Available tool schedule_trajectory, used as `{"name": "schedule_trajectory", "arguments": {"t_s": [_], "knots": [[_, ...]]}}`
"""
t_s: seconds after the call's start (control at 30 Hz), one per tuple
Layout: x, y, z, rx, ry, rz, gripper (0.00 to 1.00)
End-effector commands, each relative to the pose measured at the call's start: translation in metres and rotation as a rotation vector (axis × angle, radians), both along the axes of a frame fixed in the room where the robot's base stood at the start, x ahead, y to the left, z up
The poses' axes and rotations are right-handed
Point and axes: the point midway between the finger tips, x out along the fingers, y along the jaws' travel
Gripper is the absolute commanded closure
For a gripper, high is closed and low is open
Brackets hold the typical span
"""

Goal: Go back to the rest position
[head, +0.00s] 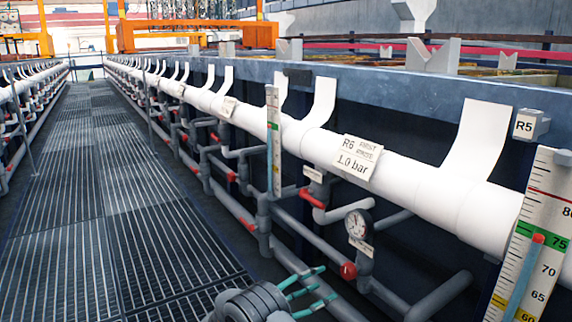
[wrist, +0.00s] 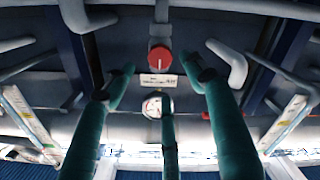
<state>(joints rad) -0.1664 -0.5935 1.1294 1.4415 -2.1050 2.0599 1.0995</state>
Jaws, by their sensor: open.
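My gripper (head: 308,290) shows at the bottom middle of the head view. Its teal fingers are spread apart with nothing between them. In the wrist view the teal fingers (wrist: 165,85) reach in from the bottom, also open and empty. Beyond them in the wrist view are a red knob (wrist: 160,58) and a round gauge (wrist: 153,106), partly covered by the middle finger. In the head view the pressure gauge (head: 357,223) and a red knob (head: 348,271) sit on the grey pipework to the right of my gripper. Whether the fingers touch any pipe cannot be told.
A long white pipe (head: 420,190) with a "1.0 bar" label (head: 343,158) runs along the tank wall. Red-handled valves (head: 312,198) stick out below it. A level scale (head: 535,240) stands at the right. The grated walkway (head: 110,200) at the left is clear.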

Motion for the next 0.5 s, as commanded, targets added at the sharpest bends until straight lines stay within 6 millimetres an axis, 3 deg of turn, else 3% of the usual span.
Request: {"name": "schedule_trajectory", "arguments": {"t_s": [0.03, 0.07, 0.1, 0.5], "knots": [[-0.006, 0.011, 0.000, 0.000, 0.001, 0.005, 0.45], [-0.007, 0.010, 0.000, 0.000, 0.001, -0.002, 0.45], [0.000, -0.005, 0.000, -0.001, 0.002, -0.010, 0.45], [0.048, -0.077, 0.000, -0.001, 0.001, -0.004, 0.45]]}}
